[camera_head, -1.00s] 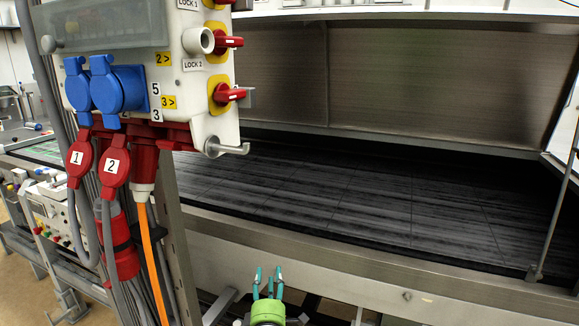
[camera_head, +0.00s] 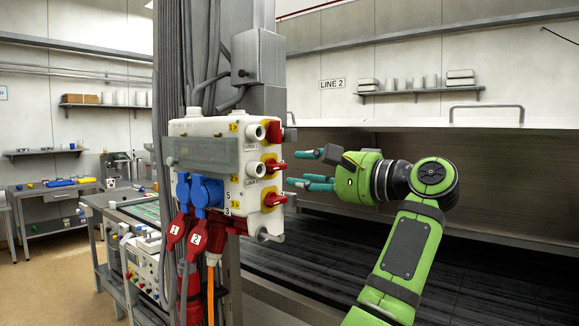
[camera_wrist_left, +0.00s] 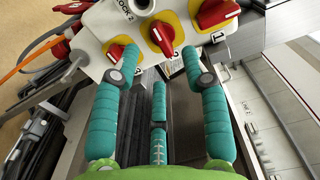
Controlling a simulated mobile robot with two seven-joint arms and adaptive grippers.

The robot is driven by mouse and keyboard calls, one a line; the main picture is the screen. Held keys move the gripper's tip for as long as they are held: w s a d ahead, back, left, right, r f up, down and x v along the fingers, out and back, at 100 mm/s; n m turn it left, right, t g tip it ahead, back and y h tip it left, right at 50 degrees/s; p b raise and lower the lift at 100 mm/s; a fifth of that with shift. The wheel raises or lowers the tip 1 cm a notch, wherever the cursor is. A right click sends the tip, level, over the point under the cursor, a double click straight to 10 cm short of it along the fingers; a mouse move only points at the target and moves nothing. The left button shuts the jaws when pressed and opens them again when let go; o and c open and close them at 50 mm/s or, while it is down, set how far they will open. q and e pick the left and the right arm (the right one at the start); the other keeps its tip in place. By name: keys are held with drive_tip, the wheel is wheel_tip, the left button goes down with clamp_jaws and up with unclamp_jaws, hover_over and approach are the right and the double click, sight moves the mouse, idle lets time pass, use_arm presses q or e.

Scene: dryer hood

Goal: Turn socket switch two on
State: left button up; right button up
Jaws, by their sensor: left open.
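The white socket box (camera_head: 210,127) hangs on a column in the head view. Its right side has three red rotary switches on yellow plates. Switch two (camera_head: 273,166) is the middle one, beside the "2>" label; it seems to be the middle red knob (camera_wrist_left: 161,38) in the left wrist view. My left gripper (camera_head: 300,170) is open and empty, just right of the box with its fingers pointing at the switches. In the left wrist view its teal fingers (camera_wrist_left: 155,66) spread below and around the middle knob; I cannot tell whether any touches. My right gripper is out of view.
The top switch (camera_head: 273,131) and the bottom switch (camera_head: 275,198) are close to the middle one. Blue sockets (camera_head: 206,192) and red plugs (camera_head: 196,240) with cables hang on the box front. A metal hook (camera_head: 268,236) juts below. The dark dryer bed (camera_head: 330,265) lies behind.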

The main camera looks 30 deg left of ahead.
sight(281, 169)
use_arm(q)
drive_tip(key=a, duration=0.2)
drive_tip(key=a+p, duration=0.1)
drive_tip(key=a, duration=0.3)
drive_tip(key=shift+w+p, duration=0.35)
drive_tip(key=shift+p, duration=0.05)
drive_tip(key=shift+d, duration=0.1)
drive_tip(key=shift+f, duration=0.1)
clamp_jaws()
